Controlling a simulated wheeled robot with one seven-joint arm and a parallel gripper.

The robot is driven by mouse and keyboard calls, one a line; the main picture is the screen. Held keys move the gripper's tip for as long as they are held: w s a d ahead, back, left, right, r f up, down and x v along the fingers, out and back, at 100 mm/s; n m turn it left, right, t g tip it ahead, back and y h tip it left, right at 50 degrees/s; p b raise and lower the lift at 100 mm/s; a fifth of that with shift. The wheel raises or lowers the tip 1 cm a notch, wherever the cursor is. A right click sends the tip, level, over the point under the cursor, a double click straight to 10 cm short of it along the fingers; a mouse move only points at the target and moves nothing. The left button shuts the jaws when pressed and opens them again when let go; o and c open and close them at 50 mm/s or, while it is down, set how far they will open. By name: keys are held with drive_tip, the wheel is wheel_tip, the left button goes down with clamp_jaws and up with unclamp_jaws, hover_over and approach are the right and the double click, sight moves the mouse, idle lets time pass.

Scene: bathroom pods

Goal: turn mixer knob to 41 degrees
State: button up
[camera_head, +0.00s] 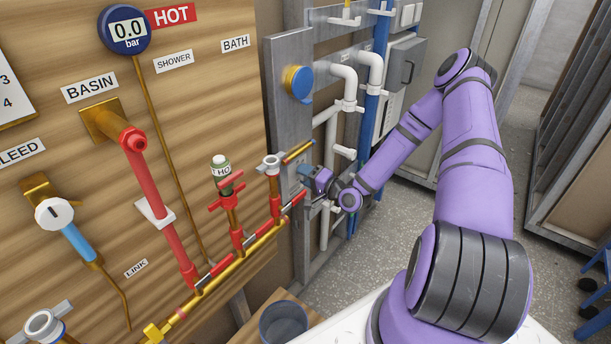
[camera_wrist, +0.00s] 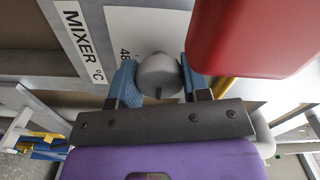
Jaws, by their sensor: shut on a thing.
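The mixer knob (camera_wrist: 158,75) is a round grey knob with a dark pointer line, on a pale plate marked "MIXER °C" (camera_wrist: 85,45) in the wrist view. My gripper (camera_wrist: 156,82) has its blue fingers on either side of the knob and is shut on it. In the head view my gripper (camera_head: 310,178) is at the grey upright panel, right of the red and brass pipework, and hides the knob. I cannot read the angle the knob points to.
A red part (camera_wrist: 250,35) hangs close beside the right finger in the wrist view. In the head view a brass and red pipe run (camera_head: 240,248), a blue round knob (camera_head: 297,83) and white pipes (camera_head: 345,100) surround the arm. A grey bucket (camera_head: 283,322) stands below.

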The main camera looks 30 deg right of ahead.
drive_tip(key=o, duration=0.9)
drive_tip(key=shift+o, duration=0.2)
drive_tip(key=v, duration=1.1)
drive_tip(key=shift+w, duration=0.15)
